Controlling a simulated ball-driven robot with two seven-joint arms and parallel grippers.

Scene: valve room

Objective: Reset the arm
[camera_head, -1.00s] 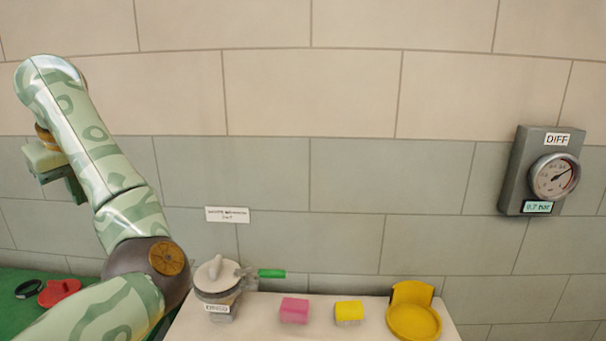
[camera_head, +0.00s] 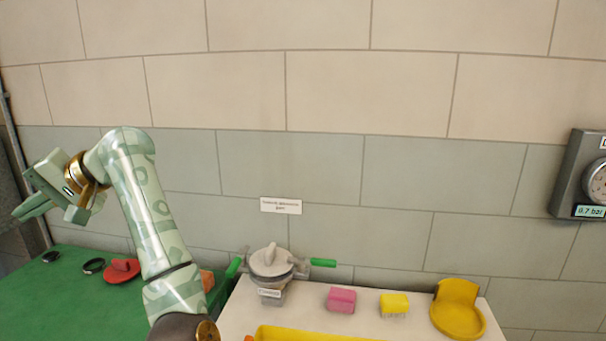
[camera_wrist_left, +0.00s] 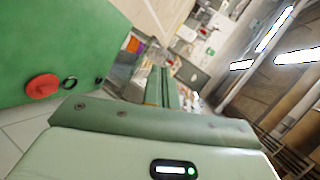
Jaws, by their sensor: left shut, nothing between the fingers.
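My left arm rises from the bottom of the head view and bends over to the left. Its gripper (camera_head: 32,207) is in the air above the far left of the green table (camera_head: 60,300), pointing left and a little down. Its fingers are shut with nothing between them. In the left wrist view the fingers (camera_wrist_left: 163,88) lie close together, and the green table shows at the left. My right gripper is not in view.
A lidded filter housing (camera_head: 270,265) with green handles stands on the white table (camera_head: 235,315). Near it are a pink sponge (camera_head: 341,299), a yellow sponge (camera_head: 394,305) and a yellow holder (camera_head: 457,310). A red part (camera_head: 122,270) and black rings (camera_head: 93,266) lie on the green table. A gauge (camera_head: 590,180) hangs at right.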

